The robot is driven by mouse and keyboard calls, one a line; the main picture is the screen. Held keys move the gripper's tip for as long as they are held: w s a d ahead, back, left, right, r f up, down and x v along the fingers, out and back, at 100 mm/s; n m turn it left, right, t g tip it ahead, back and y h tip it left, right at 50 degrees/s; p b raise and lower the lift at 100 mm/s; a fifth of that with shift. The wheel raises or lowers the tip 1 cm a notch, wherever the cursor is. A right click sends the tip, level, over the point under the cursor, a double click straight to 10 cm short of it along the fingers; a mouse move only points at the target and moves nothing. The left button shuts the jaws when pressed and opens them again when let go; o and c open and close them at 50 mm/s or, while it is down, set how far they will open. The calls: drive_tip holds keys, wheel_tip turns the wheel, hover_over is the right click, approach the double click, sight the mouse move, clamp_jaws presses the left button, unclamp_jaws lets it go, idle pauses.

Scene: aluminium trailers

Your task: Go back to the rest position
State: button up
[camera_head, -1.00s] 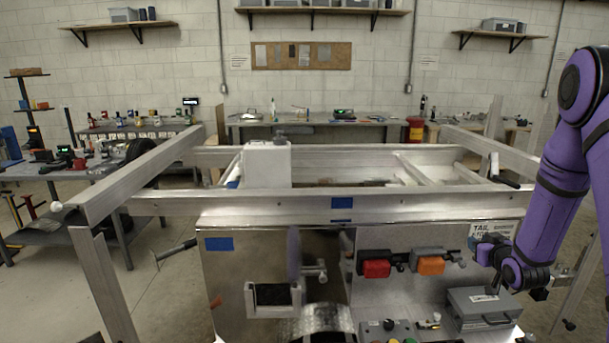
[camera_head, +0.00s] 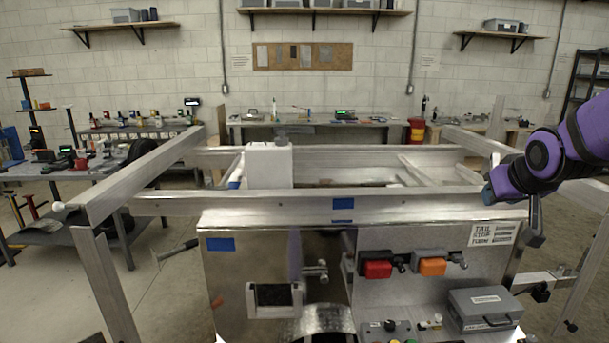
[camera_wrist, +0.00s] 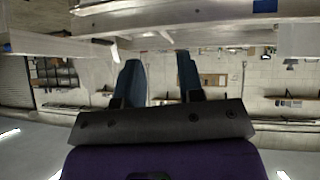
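My gripper (camera_wrist: 159,60) shows in the wrist view with its two dark blue fingers apart and nothing between them. That view is upside down, with the back wall and an aluminium rail beyond the fingers. In the head view my purple arm is bent at the right, raised over the right end of the trailer frame (camera_head: 420,203).
A white sign (camera_head: 493,233) is close by. A frame rail (camera_head: 575,195) runs at the right. Air above the frame's middle is clear.

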drive_tip(key=s+a+r+g, duration=0.2)
drive_tip(key=s+a, duration=0.2)
drive_tip(key=s, duration=0.7)
drive_tip(key=s+a+r+g+y, duration=0.1)
drive_tip(key=s+a+r+g, duration=0.1)
drive_tip(key=s, duration=1)
drive_tip(key=shift+a+y, duration=0.3)
drive_tip(key=shift+a, duration=0.55)
